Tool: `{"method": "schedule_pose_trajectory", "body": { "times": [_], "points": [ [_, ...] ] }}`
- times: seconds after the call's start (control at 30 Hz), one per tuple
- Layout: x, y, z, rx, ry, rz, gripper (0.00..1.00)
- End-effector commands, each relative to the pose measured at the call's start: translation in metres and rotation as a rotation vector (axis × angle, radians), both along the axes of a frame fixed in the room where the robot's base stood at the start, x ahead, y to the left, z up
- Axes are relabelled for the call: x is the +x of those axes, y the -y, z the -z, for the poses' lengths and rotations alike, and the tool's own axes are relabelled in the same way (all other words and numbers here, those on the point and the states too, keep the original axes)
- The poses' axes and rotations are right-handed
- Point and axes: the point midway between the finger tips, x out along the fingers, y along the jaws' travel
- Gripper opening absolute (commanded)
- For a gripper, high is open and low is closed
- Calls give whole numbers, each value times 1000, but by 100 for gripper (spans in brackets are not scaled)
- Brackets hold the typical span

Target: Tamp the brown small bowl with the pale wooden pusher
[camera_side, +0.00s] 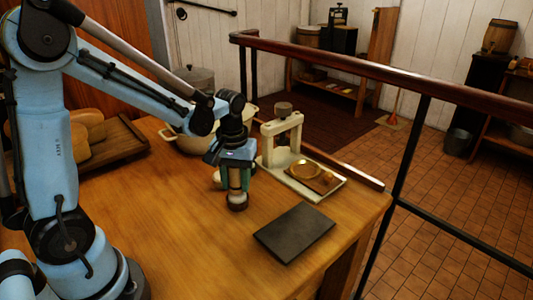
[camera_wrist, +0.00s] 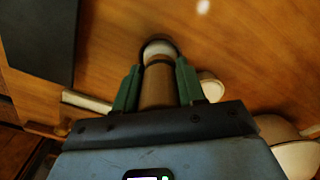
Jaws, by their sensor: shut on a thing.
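My gripper (camera_side: 238,190) points down over the wooden table, its green fingers shut on the pale wooden pusher. The pusher (camera_wrist: 158,86) shows as a tan shaft between the fingers in the wrist view. The brown small bowl (camera_side: 237,206) sits on the table directly under the gripper. In the wrist view its dark rim (camera_wrist: 143,45) curves around a pale round area at the pusher's far end. The pusher's lower end is at the bowl's mouth; I cannot tell whether it presses on the contents.
A dark flat slab (camera_side: 295,232) lies to the right front. A cream press stand (camera_side: 282,140) and a tray with a brass ring (camera_side: 304,169) are behind right. A wooden tray (camera_side: 122,145) is at left.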

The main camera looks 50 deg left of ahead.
Motion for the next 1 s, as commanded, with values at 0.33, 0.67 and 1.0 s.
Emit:
{"method": "schedule_pose_trajectory", "body": {
  "times": [0.33, 0.67, 1.0],
  "points": [
    [0, 0, 4, 0, 0, 0, 3],
    [0, 0, 6, 0, 0, 0, 3],
    [0, 0, 8, 0, 0, 0, 3]
  ]
}}
